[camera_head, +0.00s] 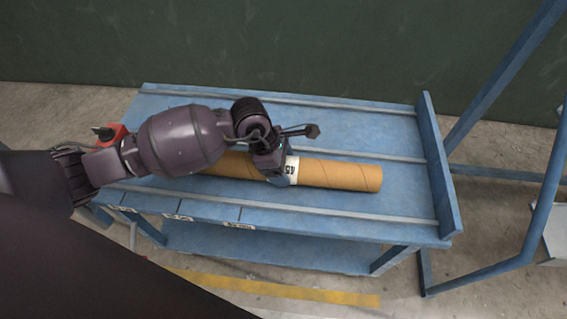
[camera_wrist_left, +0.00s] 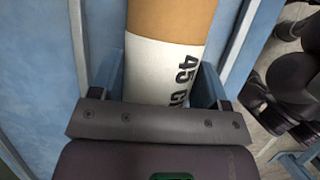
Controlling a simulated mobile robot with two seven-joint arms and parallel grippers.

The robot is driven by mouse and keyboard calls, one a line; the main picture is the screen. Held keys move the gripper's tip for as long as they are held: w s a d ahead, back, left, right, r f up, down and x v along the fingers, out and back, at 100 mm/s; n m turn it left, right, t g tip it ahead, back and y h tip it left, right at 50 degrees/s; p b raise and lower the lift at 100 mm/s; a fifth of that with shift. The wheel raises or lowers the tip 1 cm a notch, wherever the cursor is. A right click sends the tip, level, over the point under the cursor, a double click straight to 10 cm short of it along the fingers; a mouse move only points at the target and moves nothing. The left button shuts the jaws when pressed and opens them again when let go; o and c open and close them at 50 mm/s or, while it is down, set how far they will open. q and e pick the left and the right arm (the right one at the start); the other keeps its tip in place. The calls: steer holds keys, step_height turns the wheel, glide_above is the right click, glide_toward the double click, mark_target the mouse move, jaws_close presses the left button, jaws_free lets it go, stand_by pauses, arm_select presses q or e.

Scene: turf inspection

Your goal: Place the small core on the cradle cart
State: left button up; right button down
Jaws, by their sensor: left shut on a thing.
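The small core, a brown cardboard tube (camera_head: 340,174) with a white label, lies lengthwise on the blue cradle cart (camera_head: 340,218). My left gripper (camera_head: 284,170) is shut on the core at the label, reaching over it from the left. In the left wrist view the white label (camera_wrist_left: 160,70) reads "45" and sits between the two fingers (camera_wrist_left: 158,88). The left end of the core is hidden behind my left arm. I cannot tell whether the core touches the cart top. In the left wrist view, dark machine parts (camera_wrist_left: 290,85) show at the right edge.
Grey rails (camera_head: 330,103) run along the cart top, and a raised blue end plate (camera_head: 438,165) closes its right end. A blue frame (camera_head: 500,88) stands right of the cart. A dark green wall (camera_head: 300,45) is behind. A yellow stripe (camera_head: 290,290) marks the floor in front.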

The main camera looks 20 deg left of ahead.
steer(key=shift+w, duration=0.1)
arm_select(q)
steer(key=o, duration=1)
steer(key=shift+o, duration=1)
steer(key=p+v, duration=0.5)
steer(key=v, duration=0.6)
steer(key=shift+r, duration=0.2)
steer(key=shift+a+r+p, duration=0.25)
steer(key=shift+r+p, duration=0.1)
steer(key=shift+p, duration=0.1)
arm_select(e)
steer(key=r, duration=0.3)
steer(key=shift+s+r+m, duration=0.3)
steer(key=shift+r, duration=0.05)
arm_select(q)
steer(key=shift+s, duration=0.1)
